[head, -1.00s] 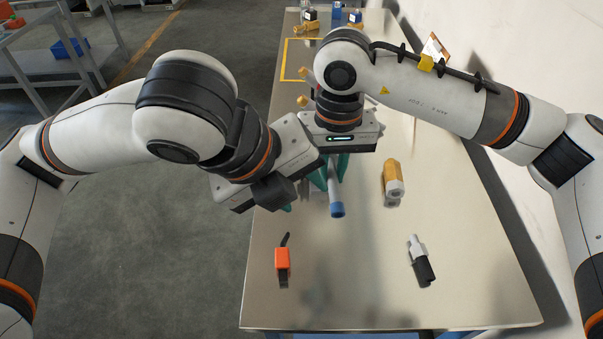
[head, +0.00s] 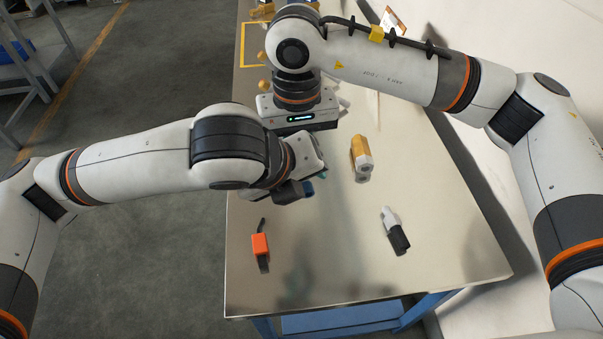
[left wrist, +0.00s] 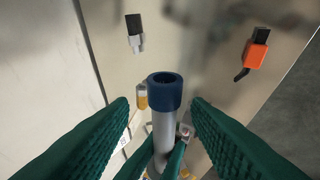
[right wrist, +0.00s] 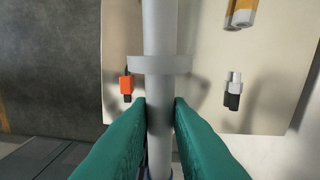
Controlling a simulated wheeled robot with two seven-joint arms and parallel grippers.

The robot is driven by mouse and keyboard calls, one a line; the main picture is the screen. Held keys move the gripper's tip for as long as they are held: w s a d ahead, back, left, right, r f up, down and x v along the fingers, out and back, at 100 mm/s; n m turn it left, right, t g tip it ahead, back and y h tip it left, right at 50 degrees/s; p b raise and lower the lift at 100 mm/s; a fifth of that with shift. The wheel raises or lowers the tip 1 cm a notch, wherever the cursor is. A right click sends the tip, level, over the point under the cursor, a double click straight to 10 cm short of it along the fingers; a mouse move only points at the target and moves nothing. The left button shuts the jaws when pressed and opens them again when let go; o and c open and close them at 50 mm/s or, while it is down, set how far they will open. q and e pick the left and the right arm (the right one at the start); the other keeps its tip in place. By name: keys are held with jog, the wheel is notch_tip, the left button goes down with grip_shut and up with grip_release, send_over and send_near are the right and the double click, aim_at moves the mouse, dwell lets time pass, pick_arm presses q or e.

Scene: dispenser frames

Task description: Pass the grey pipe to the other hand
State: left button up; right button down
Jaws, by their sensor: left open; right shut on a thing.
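The grey pipe (right wrist: 160,30) has a dark blue end, which faces the camera in the left wrist view (left wrist: 164,92). My right gripper (right wrist: 160,108) is shut on the pipe, and its teal fingers also show on the pipe in the left wrist view. My left gripper (left wrist: 160,108) is open, with one finger on each side of the pipe's blue-ended part and visible gaps between. In the head view my left wrist hides most of the pipe; only a bit of blue (head: 322,175) shows beside it.
Below on the table (head: 330,265) lie an orange-and-black item (head: 260,244), a white-and-black item (head: 395,230) and a yellow item with a whitish end (head: 361,155). The front middle of the table is clear. A wall runs along the right.

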pick_arm(q)
jog(key=shift+w+d+f, duration=0.1)
jog(key=shift+f, duration=0.1)
grip_shut()
pick_arm(e)
jog(key=c, duration=1.3)
grip_release()
jog(key=shift+o, duration=0.2)
